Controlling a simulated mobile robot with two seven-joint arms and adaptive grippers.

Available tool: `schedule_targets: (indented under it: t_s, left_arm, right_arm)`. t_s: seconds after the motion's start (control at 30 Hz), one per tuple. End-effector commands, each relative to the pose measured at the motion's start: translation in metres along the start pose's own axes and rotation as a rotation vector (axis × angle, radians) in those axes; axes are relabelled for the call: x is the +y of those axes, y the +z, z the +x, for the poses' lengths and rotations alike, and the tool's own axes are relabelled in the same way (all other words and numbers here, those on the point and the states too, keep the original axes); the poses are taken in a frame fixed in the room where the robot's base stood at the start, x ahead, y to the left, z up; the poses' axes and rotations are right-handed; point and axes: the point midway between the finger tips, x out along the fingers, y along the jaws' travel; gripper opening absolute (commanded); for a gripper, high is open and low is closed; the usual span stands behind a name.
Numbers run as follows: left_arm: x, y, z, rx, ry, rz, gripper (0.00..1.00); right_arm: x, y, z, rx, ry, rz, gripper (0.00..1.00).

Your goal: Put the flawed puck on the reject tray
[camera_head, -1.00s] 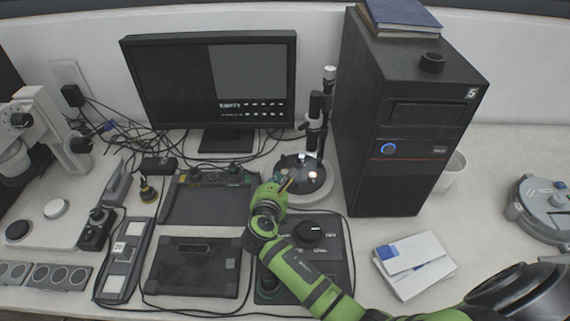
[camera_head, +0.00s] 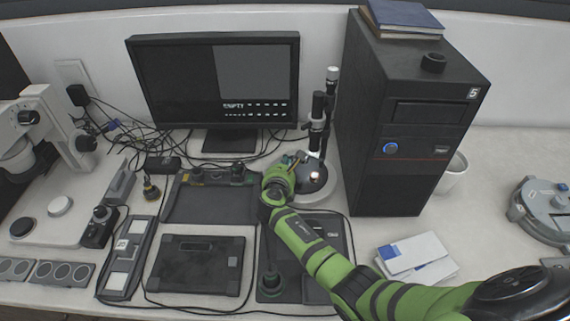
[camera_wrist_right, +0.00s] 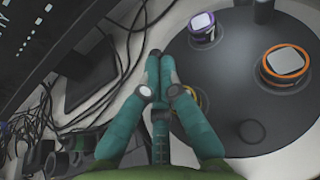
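In the right wrist view several pucks sit on a dark round plate (camera_wrist_right: 250,110): a purple-ringed puck (camera_wrist_right: 202,27), an orange-ringed puck (camera_wrist_right: 287,62), and a yellow-ringed puck (camera_wrist_right: 191,96) partly hidden behind a finger. I cannot tell which one is flawed. My right gripper (camera_wrist_right: 160,56) has its teal fingers drawn together beside the plate's left edge, with nothing visible between them. In the head view my right gripper (camera_head: 298,157) is at the left side of this round stage (camera_head: 318,184). I cannot identify the reject tray. My left gripper is not in view.
A monitor (camera_head: 212,85) reading "EMPTY" stands behind, with loose cables around it. A tall black computer case (camera_head: 410,130) stands close on the right. A dark shallow tray (camera_head: 210,205) and a flat black box (camera_head: 195,266) lie left of my arm.

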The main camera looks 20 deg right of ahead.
Motion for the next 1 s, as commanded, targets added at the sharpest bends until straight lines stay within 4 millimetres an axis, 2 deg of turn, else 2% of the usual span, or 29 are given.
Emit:
schedule_targets:
  t_s: [0.27, 1.0]
  left_arm:
    - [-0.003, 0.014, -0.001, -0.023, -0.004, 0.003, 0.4]
    - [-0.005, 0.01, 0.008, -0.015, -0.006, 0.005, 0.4]
  right_arm:
    - [0.0, 0.0, 0.0, 0.0, -0.001, 0.0, 0.0]
    - [0.001, 0.001, 0.004, 0.0, -0.078, 0.024, 0.0]
